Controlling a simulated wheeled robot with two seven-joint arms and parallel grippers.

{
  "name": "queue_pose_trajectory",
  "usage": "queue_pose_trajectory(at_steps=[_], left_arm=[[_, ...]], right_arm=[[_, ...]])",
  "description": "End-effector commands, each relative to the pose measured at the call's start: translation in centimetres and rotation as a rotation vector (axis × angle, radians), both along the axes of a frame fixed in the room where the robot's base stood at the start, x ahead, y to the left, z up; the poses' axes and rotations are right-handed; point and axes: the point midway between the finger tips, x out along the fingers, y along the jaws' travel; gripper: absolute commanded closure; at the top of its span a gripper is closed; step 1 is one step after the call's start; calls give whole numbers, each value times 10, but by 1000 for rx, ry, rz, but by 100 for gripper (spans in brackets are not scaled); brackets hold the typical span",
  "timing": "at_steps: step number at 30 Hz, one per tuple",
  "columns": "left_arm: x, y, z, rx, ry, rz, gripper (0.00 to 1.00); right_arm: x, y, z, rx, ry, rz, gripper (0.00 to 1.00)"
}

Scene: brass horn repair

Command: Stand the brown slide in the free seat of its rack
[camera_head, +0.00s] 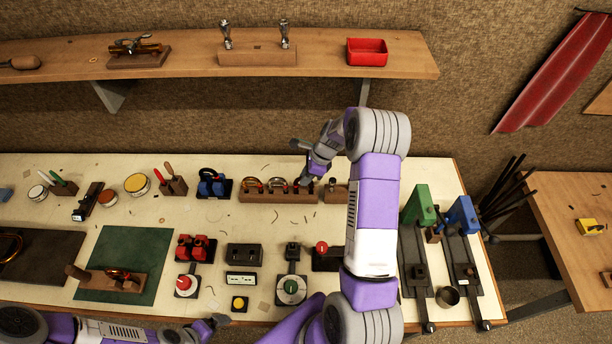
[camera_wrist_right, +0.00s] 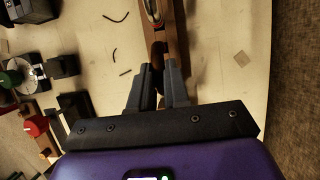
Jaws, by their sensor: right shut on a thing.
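The wooden slide rack (camera_head: 263,197) stands at the back middle of the bench, with curved slides (camera_head: 252,183) seated in its left part. My right gripper (camera_head: 308,181) is at the rack's right end, pointing down. In the right wrist view my right gripper (camera_wrist_right: 160,72) is shut on a brown piece, the brown slide, mostly hidden between the fingers. The rack (camera_wrist_right: 179,40) runs under the fingertips there, with a seated slide (camera_wrist_right: 153,12) at the top. I cannot tell whether the held slide touches the rack. My left gripper (camera_head: 217,322) is low at the front edge, its jaws unclear.
A small wooden block (camera_head: 335,194) stands just right of the rack. A blue tool stand (camera_head: 213,185) is to its left. Red blocks (camera_head: 195,247), a dark box (camera_head: 244,254) and a dial device (camera_head: 291,289) stand in front. Green (camera_head: 420,205) and blue (camera_head: 462,215) clamps are on the right.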

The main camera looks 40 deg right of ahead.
Motion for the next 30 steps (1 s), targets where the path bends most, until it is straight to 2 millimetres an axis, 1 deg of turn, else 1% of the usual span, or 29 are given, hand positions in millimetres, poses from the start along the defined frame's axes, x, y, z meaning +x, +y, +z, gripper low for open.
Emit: queue_pose_trajectory(at_steps=[1,4,14,15,17,18,21,30], left_arm=[[-1,1,-5,3,6,1,0],[-1,1,-7,3,7,2,0],[-1,2,-9,5,7,5,0],[-1,2,-9,5,7,5,0],[0,2,-9,5,7,6,0],[0,2,-9,5,7,6,0],[0,2,-9,5,7,7,0],[0,2,-9,5,8,8,0]], right_arm=[[0,0,-3,0,0,0,100],[0,0,-6,0,0,0,100],[0,0,-8,1,1,1,100],[0,0,-8,1,1,1,83],[0,0,-9,1,1,1,73],[0,0,-9,1,1,1,67],[0,0,-9,1,1,0,54],[0,0,-8,1,1,0,54]])
